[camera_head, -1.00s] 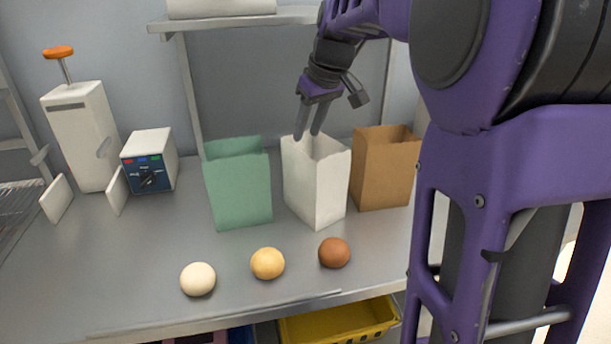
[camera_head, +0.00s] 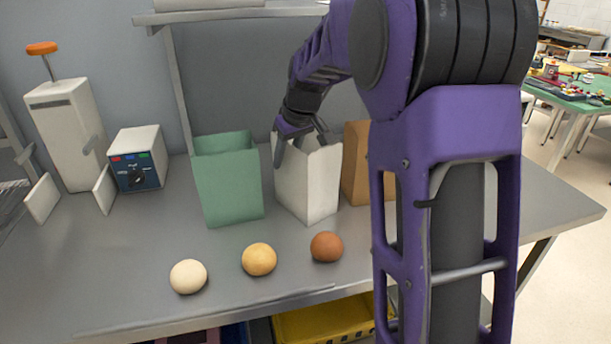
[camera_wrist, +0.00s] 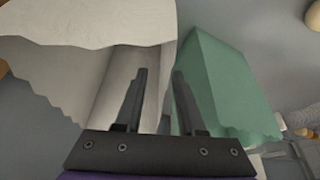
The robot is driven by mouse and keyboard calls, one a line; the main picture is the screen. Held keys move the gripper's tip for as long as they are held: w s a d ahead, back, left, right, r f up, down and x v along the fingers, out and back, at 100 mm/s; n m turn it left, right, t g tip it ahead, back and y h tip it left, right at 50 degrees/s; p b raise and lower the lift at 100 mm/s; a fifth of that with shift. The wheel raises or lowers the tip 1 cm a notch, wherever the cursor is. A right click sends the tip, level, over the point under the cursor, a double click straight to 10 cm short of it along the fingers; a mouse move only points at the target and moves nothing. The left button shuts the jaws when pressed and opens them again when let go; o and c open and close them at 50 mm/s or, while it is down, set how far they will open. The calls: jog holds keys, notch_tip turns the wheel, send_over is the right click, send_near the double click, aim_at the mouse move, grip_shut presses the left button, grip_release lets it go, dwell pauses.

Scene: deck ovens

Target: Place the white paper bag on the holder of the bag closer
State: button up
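The white paper bag (camera_head: 312,183) stands upright and open on the metal table, between the green and brown bags. My gripper (camera_head: 288,145) is at its top left edge, pointing down. In the wrist view my gripper (camera_wrist: 160,90) has its fingers apart; one is inside the white bag (camera_wrist: 70,75) and the other is outside, on the green bag's side. The bag's wall passes between them; I cannot tell whether they touch it. The bag closer (camera_head: 65,130), a white column with an orange knob, stands at the left. Two upright white plates, apparently its holder (camera_head: 104,190), are in front.
The green bag (camera_head: 228,185) stands close left of the white bag; the brown bag (camera_head: 354,165) is close right, partly behind my arm. A control box (camera_head: 138,158) stands beside the closer.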

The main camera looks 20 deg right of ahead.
jog(key=shift+f, duration=0.2)
dwell(0.5)
grip_shut()
dwell(1.4)
